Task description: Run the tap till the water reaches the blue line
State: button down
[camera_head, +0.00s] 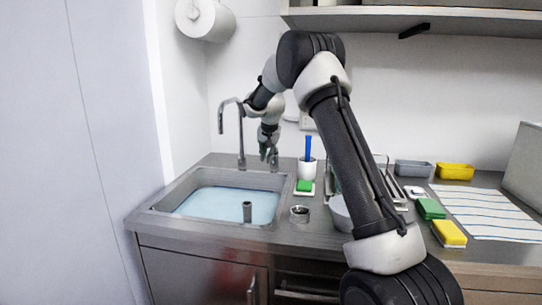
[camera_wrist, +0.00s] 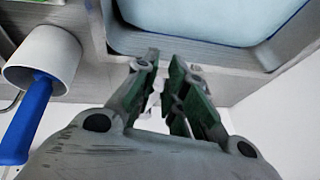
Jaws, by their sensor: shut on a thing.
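The sink (camera_head: 165,205) is set in the steel counter and holds pale blue water (camera_head: 215,203); its edge also shows in the wrist view (camera_wrist: 215,48). A grey upright pipe (camera_head: 247,212) stands out of the water. My gripper (camera_head: 268,158) points down behind the sink, right of the tap. In the wrist view its green-padded fingers (camera_wrist: 176,92) are shut on a small grey piece, seemingly the tap handle, mostly hidden.
A white cup with a blue-handled brush (camera_head: 308,148) stands right of my gripper, with a green sponge (camera_head: 304,186) in front. A round metal strainer (camera_head: 299,214) lies beside the sink. A dish rack, sponges and striped cloth (camera_head: 490,215) fill the right counter.

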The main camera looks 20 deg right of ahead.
jog(key=shift+a, duration=0.1)
dwell(0.3)
jog(key=c, duration=1.5)
grip_release()
jog(key=shift+w, duration=0.1)
jog(key=shift+o, duration=0.2)
jog(key=shift+r, duration=0.1)
jog(key=v, duration=1.2)
